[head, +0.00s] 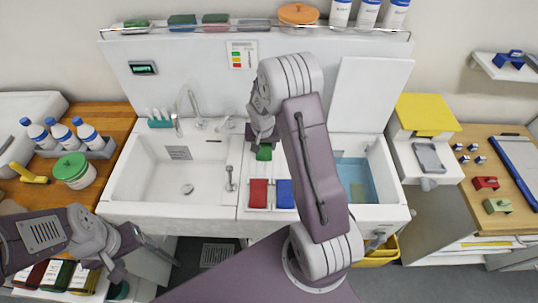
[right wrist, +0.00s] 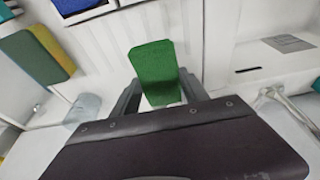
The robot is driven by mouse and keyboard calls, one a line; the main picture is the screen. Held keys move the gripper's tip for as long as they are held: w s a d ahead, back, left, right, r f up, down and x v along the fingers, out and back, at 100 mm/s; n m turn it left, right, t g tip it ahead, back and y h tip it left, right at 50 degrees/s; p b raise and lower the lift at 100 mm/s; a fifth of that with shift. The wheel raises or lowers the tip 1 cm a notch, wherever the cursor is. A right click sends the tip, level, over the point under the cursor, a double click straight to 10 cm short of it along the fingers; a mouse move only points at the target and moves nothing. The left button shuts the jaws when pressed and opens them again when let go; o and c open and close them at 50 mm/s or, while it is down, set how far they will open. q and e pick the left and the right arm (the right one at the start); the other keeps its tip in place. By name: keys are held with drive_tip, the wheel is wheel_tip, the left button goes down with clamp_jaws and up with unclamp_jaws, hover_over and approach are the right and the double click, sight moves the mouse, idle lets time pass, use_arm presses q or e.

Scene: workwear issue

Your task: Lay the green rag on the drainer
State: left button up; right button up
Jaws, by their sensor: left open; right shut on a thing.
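My right gripper (head: 263,138) is shut on the green rag (head: 264,153). The rag sticks out between the fingers in the right wrist view (right wrist: 154,68); in the head view most of it is hidden by the gripper. It is over the back of the white drainer (head: 270,212), between the two basins; I cannot tell its exact height. A red rag (head: 258,193) and a blue rag (head: 285,193) lie side by side on the drainer's front part. My left gripper (head: 140,262) is open and empty, low in front of the left cabinet.
An empty basin (head: 150,190) with taps lies left of the drainer, and a basin of blue water (head: 355,178) lies right, partly behind my right arm. A shelf (head: 160,30) with blocks and bottles runs above. White bottles (head: 88,132) stand on the left counter.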

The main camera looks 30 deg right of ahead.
sight(264, 149)
drive_tip(key=shift+w+d+f, duration=0.1)
drive_tip(key=shift+w+f, duration=0.05)
drive_tip(key=shift+f, duration=0.4)
wheel_tip(264, 149, down, 3)
drive_tip(key=shift+r, duration=0.1)
drive_tip(key=shift+f, duration=0.25)
drive_tip(key=shift+f+b, duration=0.2)
drive_tip(key=shift+b, duration=0.25)
drive_tip(key=o, duration=1.5)
drive_tip(key=shift+r, duration=0.1)
